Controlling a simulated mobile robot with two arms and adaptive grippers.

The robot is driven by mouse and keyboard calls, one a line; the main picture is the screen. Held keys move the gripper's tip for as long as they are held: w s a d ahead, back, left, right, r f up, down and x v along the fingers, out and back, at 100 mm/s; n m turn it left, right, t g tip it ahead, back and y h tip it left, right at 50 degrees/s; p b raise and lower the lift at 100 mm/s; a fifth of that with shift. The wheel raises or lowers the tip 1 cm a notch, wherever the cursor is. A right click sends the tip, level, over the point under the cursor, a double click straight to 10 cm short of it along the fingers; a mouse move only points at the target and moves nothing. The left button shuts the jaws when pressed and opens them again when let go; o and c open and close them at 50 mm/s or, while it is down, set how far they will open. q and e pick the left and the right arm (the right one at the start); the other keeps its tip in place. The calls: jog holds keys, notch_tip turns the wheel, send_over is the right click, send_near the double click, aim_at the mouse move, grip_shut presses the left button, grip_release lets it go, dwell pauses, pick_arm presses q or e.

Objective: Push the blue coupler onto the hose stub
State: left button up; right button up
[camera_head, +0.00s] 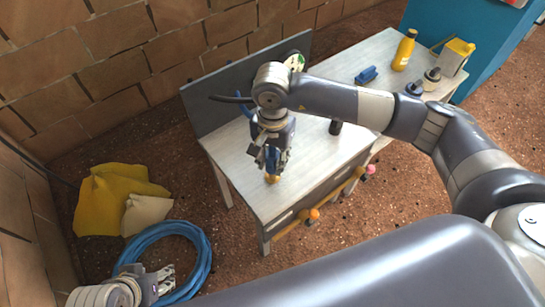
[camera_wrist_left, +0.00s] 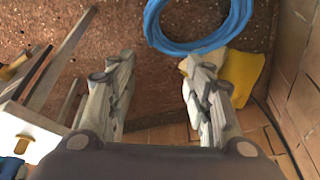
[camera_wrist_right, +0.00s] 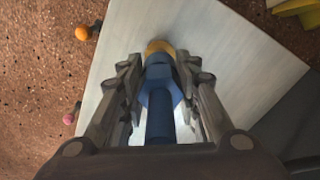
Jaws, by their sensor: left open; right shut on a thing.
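My right gripper (camera_head: 272,160) points down over the pale table and is shut on the blue coupler. In the right wrist view the blue coupler (camera_wrist_right: 160,100) sits between the fingers of my right gripper (camera_wrist_right: 158,78), with a yellow-orange end (camera_wrist_right: 159,47) beyond it, near or on the tabletop. Whether that end is joined to the coupler I cannot tell. A dark hose piece (camera_head: 230,99) sticks out by the grey back panel; whether it is the hose stub is unclear. My left gripper (camera_head: 165,281) is open and empty, low above the floor; it also shows in the left wrist view (camera_wrist_left: 160,68).
The pale table (camera_head: 235,160) has a grey back panel (camera_head: 205,100). A dark cylinder (camera_head: 335,127), blue block (camera_head: 366,75) and yellow bottle (camera_head: 404,50) stand farther right. Orange (camera_head: 314,213) and pink (camera_head: 370,169) knobs jut from the front. A blue hose coil (camera_head: 203,245) lies on the floor.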

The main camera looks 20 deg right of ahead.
aim_at(273, 167)
pick_arm(q)
jog(key=shift+w+d+r+t+b, duration=0.15)
jog(key=shift+w+t, duration=0.1)
jog(key=shift+w, duration=0.25)
jog(key=shift+w+d+f+t+b, duration=0.1)
jog(key=shift+w+d+t+b, duration=0.15)
jog(key=shift+w, duration=0.25)
jog(key=shift+w+d+r+t+b, duration=0.1)
jog(key=shift+w+t, duration=0.2)
jog(key=shift+w, duration=0.2)
pick_arm(e)
jog(key=shift+f, duration=0.5)
pick_arm(q)
jog(key=shift+w+d+r+t+h+b, duration=0.15)
jog(key=shift+w+t, duration=0.1)
jog(key=shift+w, duration=0.25)
jog(key=shift+w+d+r+t+h+b, duration=0.1)
jog(key=shift+w+d+t+h+b, duration=0.15)
jog(key=shift+w, duration=0.25)
jog(key=shift+w+d+r+t+h+b, duration=0.15)
jog(key=shift+w+t, duration=0.15)
jog(key=shift+w, duration=0.2)
pick_arm(e)
jog(key=shift+f, duration=0.5)
